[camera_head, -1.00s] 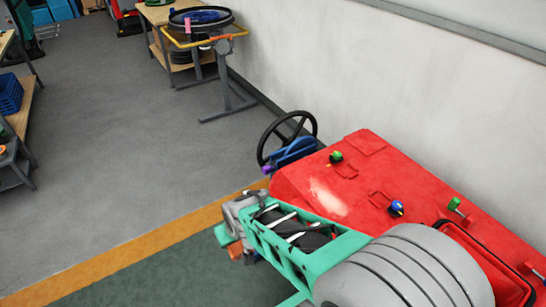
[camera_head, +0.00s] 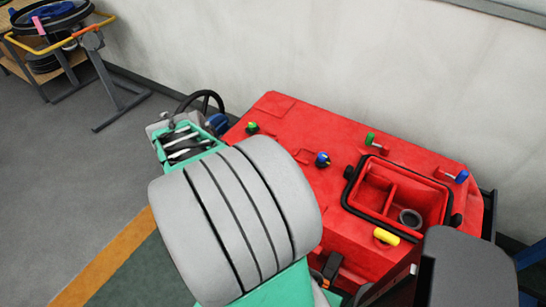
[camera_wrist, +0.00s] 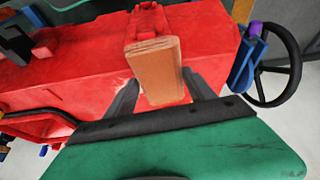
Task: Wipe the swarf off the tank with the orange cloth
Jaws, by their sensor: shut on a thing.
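The red tank (camera_head: 292,122) fills the middle and right of the head view, its top sloping towards me. My gripper (camera_wrist: 160,84) is shut on the orange cloth (camera_wrist: 158,72), a folded, block-like orange-brown piece between its two dark fingers. In the wrist view the cloth is over the red tank top (camera_wrist: 75,62); I cannot tell whether it touches. A small pale patch (camera_wrist: 122,82), perhaps swarf, shows just left of the cloth. In the head view my arm covers the near left part of the tank, and no swarf patch is visible there.
A black steering wheel (camera_head: 203,99) stands at the tank's left end. Small green (camera_head: 370,138) and blue (camera_head: 322,158) knobs stick up from the top. An open red bin (camera_head: 406,192) holds a grey ring.

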